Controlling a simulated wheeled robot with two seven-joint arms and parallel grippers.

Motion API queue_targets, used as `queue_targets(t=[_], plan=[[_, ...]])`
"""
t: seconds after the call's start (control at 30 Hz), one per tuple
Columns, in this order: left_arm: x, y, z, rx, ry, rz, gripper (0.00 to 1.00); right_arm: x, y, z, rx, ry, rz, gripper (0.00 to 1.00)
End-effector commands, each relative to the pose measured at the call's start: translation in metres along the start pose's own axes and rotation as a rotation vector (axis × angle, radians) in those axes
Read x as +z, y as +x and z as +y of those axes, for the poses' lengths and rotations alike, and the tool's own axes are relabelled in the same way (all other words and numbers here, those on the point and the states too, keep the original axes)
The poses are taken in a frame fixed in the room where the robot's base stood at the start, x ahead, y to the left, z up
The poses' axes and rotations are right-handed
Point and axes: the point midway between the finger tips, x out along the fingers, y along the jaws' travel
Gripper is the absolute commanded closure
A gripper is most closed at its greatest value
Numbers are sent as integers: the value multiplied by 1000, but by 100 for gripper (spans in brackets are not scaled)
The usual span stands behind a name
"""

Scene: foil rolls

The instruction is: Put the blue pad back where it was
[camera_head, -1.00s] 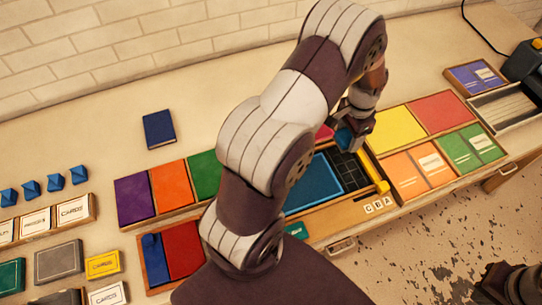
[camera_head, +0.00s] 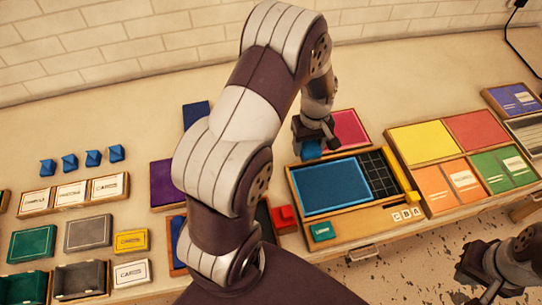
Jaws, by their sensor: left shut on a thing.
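My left gripper (camera_head: 313,137) is shut on a small blue piece (camera_head: 311,150), probably the blue pad, mostly hidden by the fingers. It is over the back left part of a wooden tray (camera_head: 352,238), beside a pink panel (camera_head: 349,128). A large blue panel (camera_head: 332,187) lies in that tray, beside a black grid (camera_head: 378,175). I cannot tell whether the held piece touches the tray. My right gripper (camera_head: 468,268) is at the lower right, away from the table items; its jaw opening is unclear.
My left arm hides much of the middle left. A dark blue book (camera_head: 196,112) lies behind it. Several blue pieces (camera_head: 93,158) and card boxes (camera_head: 110,187) are at left. A tray with yellow and red panels (camera_head: 420,143) is at right. The back strip is mostly bare.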

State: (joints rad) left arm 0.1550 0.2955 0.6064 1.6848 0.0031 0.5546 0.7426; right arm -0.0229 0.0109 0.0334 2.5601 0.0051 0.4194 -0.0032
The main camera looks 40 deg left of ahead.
Motion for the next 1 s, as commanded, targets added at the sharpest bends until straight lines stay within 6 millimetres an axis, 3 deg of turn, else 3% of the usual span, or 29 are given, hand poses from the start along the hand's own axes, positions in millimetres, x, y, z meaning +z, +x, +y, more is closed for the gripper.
queue_targets(t=[0.2,0.33,0.63,1.0], plan=[[-39,34,-52,-2,-6,-3,69,-3,-22,0,0,0,1,100],[-52,49,-69,-1,-2,-2,69,-3,-27,0,0,0,1,100],[-56,90,-74,-1,3,-2,69,-5,-40,0,0,0,0,100],[-56,99,-74,0,4,0,69,-4,-34,0,0,0,0,100]])
